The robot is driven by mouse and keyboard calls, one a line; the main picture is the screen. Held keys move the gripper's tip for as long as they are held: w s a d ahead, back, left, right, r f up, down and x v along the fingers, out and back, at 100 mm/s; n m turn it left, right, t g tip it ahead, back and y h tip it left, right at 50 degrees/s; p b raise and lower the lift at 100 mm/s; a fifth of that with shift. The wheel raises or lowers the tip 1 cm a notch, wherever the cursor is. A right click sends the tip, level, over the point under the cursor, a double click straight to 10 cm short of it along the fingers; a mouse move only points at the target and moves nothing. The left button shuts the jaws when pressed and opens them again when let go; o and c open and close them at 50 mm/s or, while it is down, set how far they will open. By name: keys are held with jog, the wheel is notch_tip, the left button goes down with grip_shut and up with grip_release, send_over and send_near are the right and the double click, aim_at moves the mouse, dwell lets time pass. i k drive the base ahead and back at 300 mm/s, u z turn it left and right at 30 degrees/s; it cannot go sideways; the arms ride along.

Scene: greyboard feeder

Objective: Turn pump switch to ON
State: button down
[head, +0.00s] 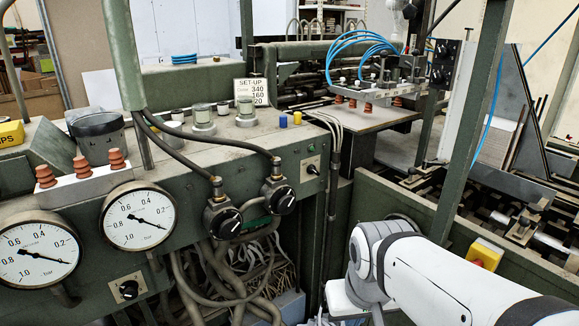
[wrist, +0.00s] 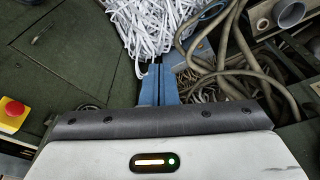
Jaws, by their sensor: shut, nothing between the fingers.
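The green machine panel carries two small black rotary switches on pale plates. One is at the panel's right end (head: 312,169), and the other is below the gauges (head: 129,290). Their labels are too small to read, so I cannot tell which is the pump switch or how it is set. My gripper (wrist: 158,72) shows in the wrist view with its blue fingers together and empty, pointing at white paper shreds and hoses. In the head view my white arm is at the lower right, and the fingers are not visible. No switch shows clearly in the wrist view.
Two black valve knobs (head: 222,222) (head: 279,198) with cables stand out from the panel, right of two round gauges (head: 138,216). Hoses (wrist: 235,70) hang below beside white paper shreds (wrist: 160,22). A red button (wrist: 14,109) on yellow is at the wrist view's left.

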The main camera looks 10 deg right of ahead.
aim_at(311, 169)
jog(key=u, duration=2.5)
jog(key=k, duration=1.1)
jog(key=z, duration=1.8)
jog(key=i, duration=1)
jog(key=z, duration=0.05)
